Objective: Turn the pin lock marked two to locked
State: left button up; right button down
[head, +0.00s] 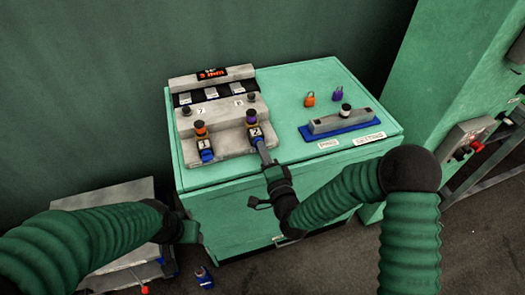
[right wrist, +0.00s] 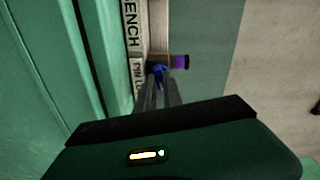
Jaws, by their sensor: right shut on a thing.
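The pin lock marked two (head: 255,131) is on the front right of the grey stepped block, below a purple-and-black knob (head: 250,115). My right gripper (head: 264,150) reaches it from the front and is shut on its blue part. In the right wrist view the narrow fingers (right wrist: 158,92) meet this blue part (right wrist: 158,71), with the purple knob (right wrist: 180,62) just beyond. The fingers hide much of the lock, so its setting is unclear. The pin lock marked one (head: 205,146) stands to the left, with a blue part below it. My left gripper (head: 190,232) hangs low, left of the cabinet's front; its jaws are unclear.
The green cabinet (head: 290,165) carries the grey block (head: 229,143) with a red display (head: 211,73). Orange (head: 310,99) and purple (head: 337,93) padlock-shaped pieces and a grey bar on a blue base (head: 325,130) stand to the right. A red-button box (head: 466,140) is at far right.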

jog(key=shift+d+f+m, duration=0.1)
jog(key=shift+f+m, duration=0.05)
jog(key=shift+m, duration=1.05)
jog(key=c, duration=1.5)
grip_release()
jog(key=shift+s+d, duration=0.1)
jog(key=shift+s, duration=0.15)
jog(key=shift+p+v, duration=3.9)
jog(key=shift+v, duration=4.25)
